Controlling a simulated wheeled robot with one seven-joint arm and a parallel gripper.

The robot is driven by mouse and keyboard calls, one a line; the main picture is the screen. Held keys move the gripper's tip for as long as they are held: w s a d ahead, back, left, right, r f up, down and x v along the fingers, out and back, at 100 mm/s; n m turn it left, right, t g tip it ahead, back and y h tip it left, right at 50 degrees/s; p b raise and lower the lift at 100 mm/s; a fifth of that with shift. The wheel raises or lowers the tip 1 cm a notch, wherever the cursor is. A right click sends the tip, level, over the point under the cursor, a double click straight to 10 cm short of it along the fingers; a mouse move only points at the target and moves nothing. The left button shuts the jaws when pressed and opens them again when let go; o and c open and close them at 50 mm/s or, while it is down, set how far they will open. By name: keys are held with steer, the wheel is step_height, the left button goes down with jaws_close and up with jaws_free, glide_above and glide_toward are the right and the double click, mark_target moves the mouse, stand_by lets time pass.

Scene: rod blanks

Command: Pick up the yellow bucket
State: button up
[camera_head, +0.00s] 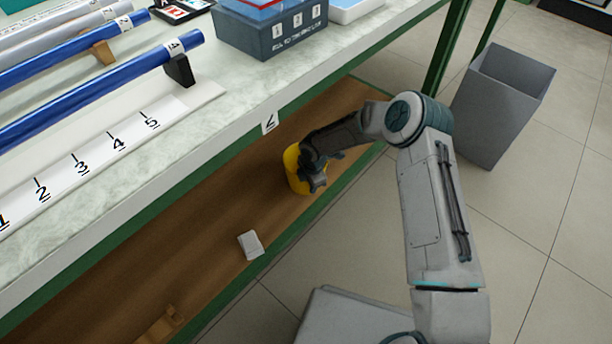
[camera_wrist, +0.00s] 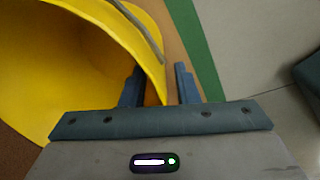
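The yellow bucket (camera_head: 291,167) stands on the brown lower shelf under the worktop, partly hidden behind my gripper (camera_head: 314,177) in the head view. In the wrist view the bucket (camera_wrist: 35,75) fills the left side with its open mouth showing. A grey handle strip (camera_wrist: 137,25) runs along its rim. My gripper (camera_wrist: 159,75) is open there, with one finger inside the bucket and the other outside. The bucket's wall runs between them, with a gap to the outer finger. Whether the inner finger touches the wall I cannot tell.
The worktop (camera_head: 190,130) with blue rods overhangs the shelf (camera_head: 205,225). A small white block (camera_head: 250,245) and a brown bracket (camera_head: 160,325) lie on the shelf. A green edge (camera_head: 320,205) runs along its front. A grey bin (camera_head: 500,105) stands on the floor at right.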

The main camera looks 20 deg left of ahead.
steer(key=shift+r, duration=0.1)
jaws_close()
steer(key=shift+r, duration=0.1)
